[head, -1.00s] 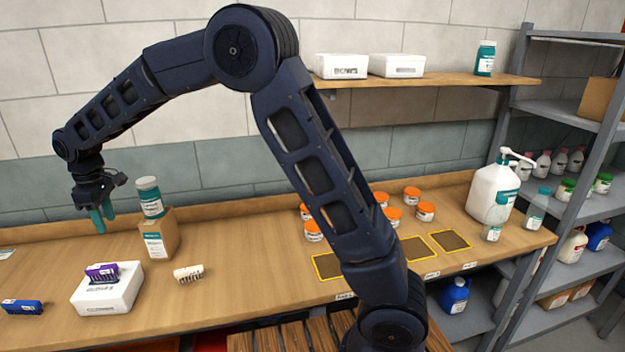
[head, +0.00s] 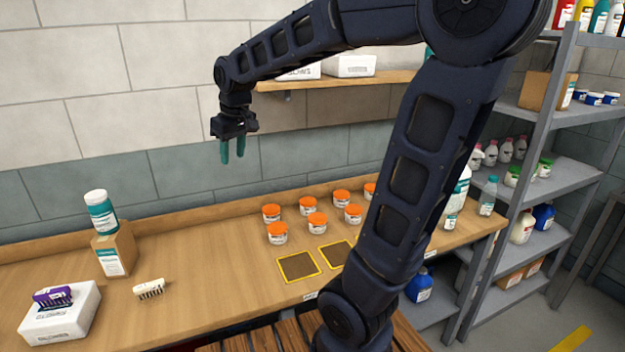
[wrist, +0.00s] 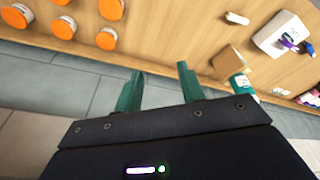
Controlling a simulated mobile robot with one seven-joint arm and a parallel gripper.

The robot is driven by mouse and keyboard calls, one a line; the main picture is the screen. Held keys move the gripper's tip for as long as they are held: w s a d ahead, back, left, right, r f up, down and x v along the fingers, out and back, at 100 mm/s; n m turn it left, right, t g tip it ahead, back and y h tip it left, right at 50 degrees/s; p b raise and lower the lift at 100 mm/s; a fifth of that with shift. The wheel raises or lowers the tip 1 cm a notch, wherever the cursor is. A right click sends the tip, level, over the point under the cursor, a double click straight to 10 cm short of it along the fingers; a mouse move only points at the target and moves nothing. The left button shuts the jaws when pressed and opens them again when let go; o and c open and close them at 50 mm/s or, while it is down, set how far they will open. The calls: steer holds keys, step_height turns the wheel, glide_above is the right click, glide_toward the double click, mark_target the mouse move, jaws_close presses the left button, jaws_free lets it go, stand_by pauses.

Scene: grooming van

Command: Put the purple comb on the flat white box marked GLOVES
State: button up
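The purple comb (head: 52,297) lies on top of the flat white box (head: 60,318) at the front left of the bench. The printing on the box's front is too blurred to read surely. In the wrist view the comb (wrist: 288,41) and the box (wrist: 268,38) show at the upper right. My gripper (head: 232,152) is in the air above the bench, up and to the right of the box, well apart from it. Its teal fingers (wrist: 160,85) stand apart with nothing between them, so it is open and empty.
A cream brush (head: 149,289) lies right of the box. A teal-labelled bottle (head: 101,215) stands on a cardboard box (head: 115,252). Several orange-lidded jars (head: 317,222) stand behind yellow-edged squares (head: 299,267). A wall shelf (head: 340,83) holds white boxes. The bench's middle is clear.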

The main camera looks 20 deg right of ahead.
steer(key=s+d+f+m+t, duration=0.1)
steer(key=s+d+f+m, duration=0.1)
steer(key=s+d, duration=0.5)
steer(key=s+d+f+m+h, duration=0.1)
steer(key=s+d+m, duration=0.3)
steer(key=s+d, duration=0.4)
steer(key=shift+d+f+m+t, duration=0.3)
steer(key=shift+d+f+t, duration=0.1)
steer(key=shift+d+f, duration=0.45)
